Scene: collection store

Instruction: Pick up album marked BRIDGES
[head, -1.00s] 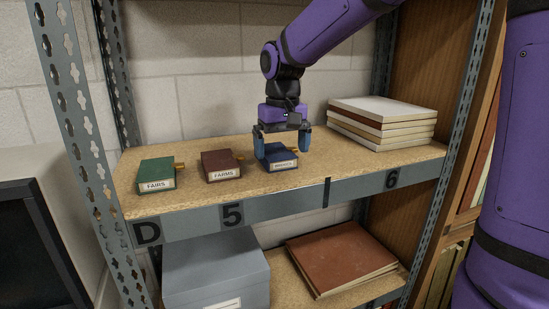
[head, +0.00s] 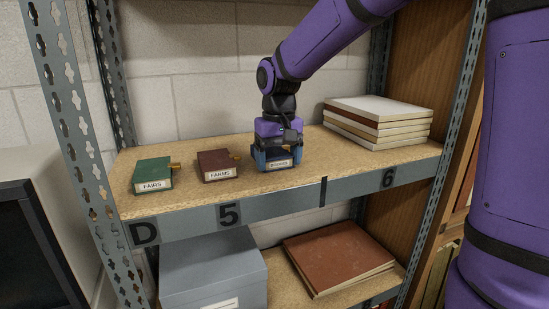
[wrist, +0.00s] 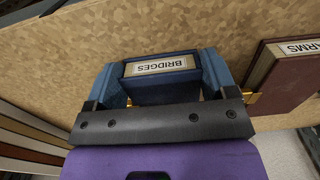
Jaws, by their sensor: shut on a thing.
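The blue album marked BRIDGES (head: 277,163) lies on the upper shelf, right of the other two albums. Its label reads clearly in the wrist view (wrist: 160,66). My gripper (head: 275,160) is over it, with one blue finger on each side, shut on the album. In the wrist view my gripper (wrist: 166,82) has both fingers against the album's sides. I cannot tell whether the album is clear of the board. Part of its cover is hidden by my gripper.
A maroon album marked FARMS (head: 218,165) and a green album marked FAIRS (head: 153,175) lie to the left. A stack of pale volumes (head: 378,121) is at the right. Below are a grey box (head: 210,265) and a brown folder (head: 338,255).

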